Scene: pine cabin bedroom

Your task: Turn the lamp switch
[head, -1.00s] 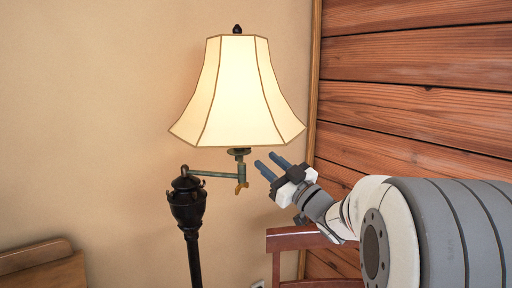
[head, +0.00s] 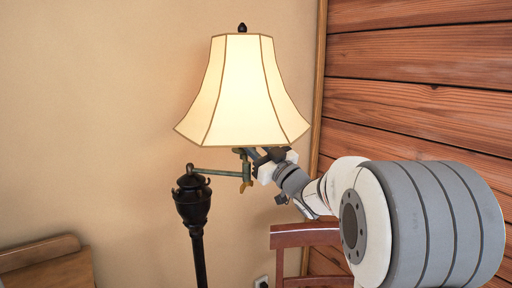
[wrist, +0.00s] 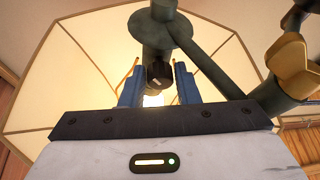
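The floor lamp has a lit, cream shade (head: 240,95) with brown trim. A dark socket (wrist: 155,35) hangs under the shade on a swing arm (head: 215,172). A small dark switch knob (wrist: 159,74) shows below the socket in the wrist view; it is too small to make out in the head view. My gripper (wrist: 158,85) has its two blue fingers apart, one on each side of the knob in the picture. I cannot tell whether either finger touches it. In the head view my gripper (head: 257,156) is just under the shade, its fingertips partly hidden by the lamp.
A brass-coloured wing nut (wrist: 293,65) on the swing arm is close to my gripper at the right. The dark lamp pole (head: 198,255) stands to the left. A reddish wooden chair (head: 300,237) and a plank wall (head: 420,100) are at the right.

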